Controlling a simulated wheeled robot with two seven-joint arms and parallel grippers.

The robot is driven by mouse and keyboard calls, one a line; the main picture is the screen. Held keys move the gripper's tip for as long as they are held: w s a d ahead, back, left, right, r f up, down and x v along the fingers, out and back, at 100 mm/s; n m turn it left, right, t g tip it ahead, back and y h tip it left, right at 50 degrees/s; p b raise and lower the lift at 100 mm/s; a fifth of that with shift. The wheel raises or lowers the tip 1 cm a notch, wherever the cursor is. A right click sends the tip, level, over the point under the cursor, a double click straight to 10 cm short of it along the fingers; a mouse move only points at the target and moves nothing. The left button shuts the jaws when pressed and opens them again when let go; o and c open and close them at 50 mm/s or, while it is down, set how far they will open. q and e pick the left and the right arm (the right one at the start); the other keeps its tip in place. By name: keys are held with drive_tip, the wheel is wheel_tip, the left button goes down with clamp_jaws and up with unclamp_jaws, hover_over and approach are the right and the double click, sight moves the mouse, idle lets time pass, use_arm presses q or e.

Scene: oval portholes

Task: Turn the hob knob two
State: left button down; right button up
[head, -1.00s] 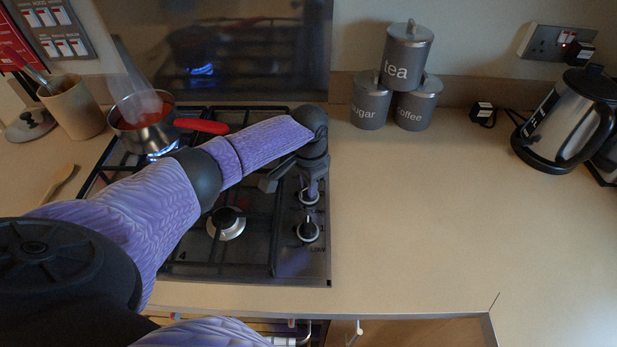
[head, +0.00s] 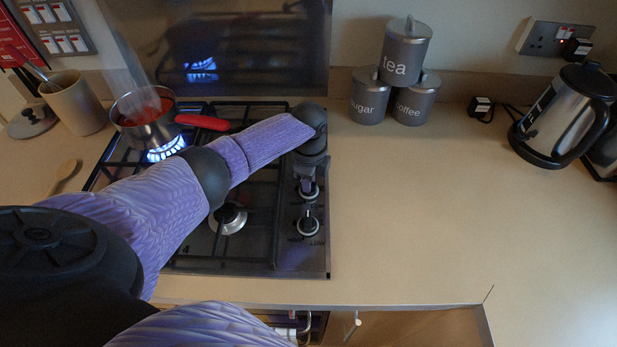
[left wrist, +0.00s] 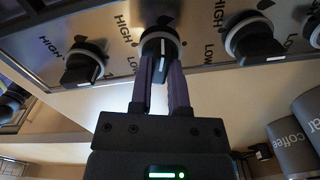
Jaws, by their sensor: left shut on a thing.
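My left gripper (head: 308,186) points down over the knob row at the hob's right side. It is shut on a black hob knob (left wrist: 160,45) with a pale ring; its fingers (left wrist: 162,82) sit on either side of the knob's grip in the left wrist view. That knob shows in the head view only in part, under the fingers (head: 307,194). A free knob (head: 308,225) stands nearer the front. The wrist hides the knobs farther back. My right gripper is not in view.
A pan (head: 148,120) with red contents and a red handle stands over a lit back-left burner (head: 166,150). Tea (head: 405,52), sugar (head: 370,95) and coffee canisters (head: 417,98) stand right of the hob, a kettle (head: 562,115) farther right.

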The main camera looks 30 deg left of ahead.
use_arm(q)
drive_tip(key=m, duration=0.3)
drive_tip(key=shift+m, duration=0.4)
drive_tip(key=m, duration=0.3)
drive_tip(key=shift+m, duration=0.3)
drive_tip(key=m+b, duration=0.1)
drive_tip(key=m, duration=0.2)
drive_tip(key=shift+m, duration=1.8)
drive_tip(key=c, duration=0.6)
unclamp_jaws()
drive_tip(key=shift+r, duration=0.1)
